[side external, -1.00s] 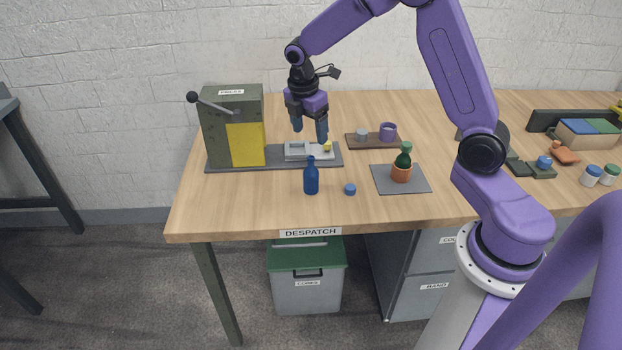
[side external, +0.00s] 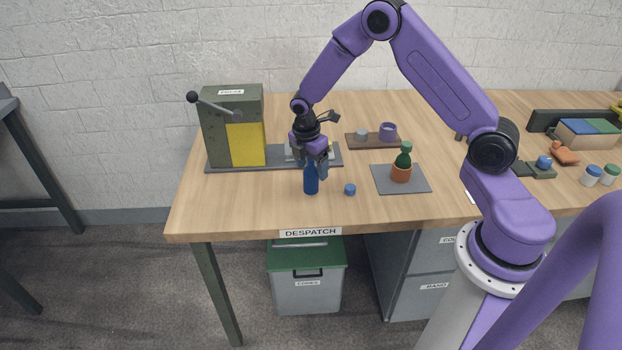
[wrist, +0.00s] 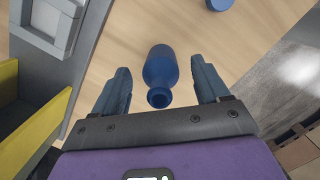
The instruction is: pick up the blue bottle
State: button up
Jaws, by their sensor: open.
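The blue bottle (side external: 311,184) stands upright near the left front of the wooden table. Its upper part is partly hidden by my gripper (side external: 314,171) in the side external view. In the wrist view the bottle (wrist: 161,68) shows from above, its open mouth toward my palm. My gripper (wrist: 160,88) is open, with one finger on each side of the bottle and a visible gap on both sides. The fingers are not closed on it.
A blue cap (side external: 350,189) lies right of the bottle. A green press with a yellow panel (side external: 246,145) stands on a grey base at left. A brown tray (side external: 362,144) is behind.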

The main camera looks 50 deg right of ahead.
jog(key=shift+f, duration=0.35)
jog(key=c, duration=1.2)
jog(key=shift+r, duration=0.1)
